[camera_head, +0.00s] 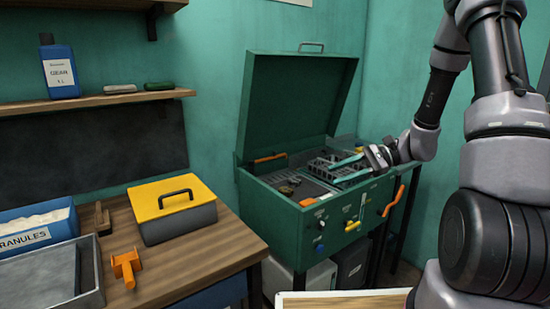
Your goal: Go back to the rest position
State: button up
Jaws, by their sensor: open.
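My gripper (347,166) is at the right, over the open green cabinet (280,226). Its jaws are open and reach left over the trays inside; I see nothing held between them. My arm comes in from the right edge and bends down to the gripper. The cabinet's lid (295,105) stands raised at the back. I cannot tell whether the fingers touch anything inside.
Orange handles and a yellow lever (352,220) stick out of the cabinet's front. A wooden bench (205,250) at the left holds a yellow-lidded box (175,208), an orange tool (126,266), a grey tray (50,277) and a granules bin (35,228). A shelf (90,103) hangs above.

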jog(key=s+d+r+n+t+h, duration=0.3)
jog(key=s+r+h, duration=0.3)
jog(key=r, duration=0.5)
jog(key=s+d+r+n+t+h, duration=0.3)
jog(key=s+r+n+t+h, duration=0.1)
jog(key=s+r, duration=0.5)
notch_tip(320, 180, up, 2)
jog(key=shift+s+d+h, duration=0.3)
jog(key=shift+h, duration=0.6)
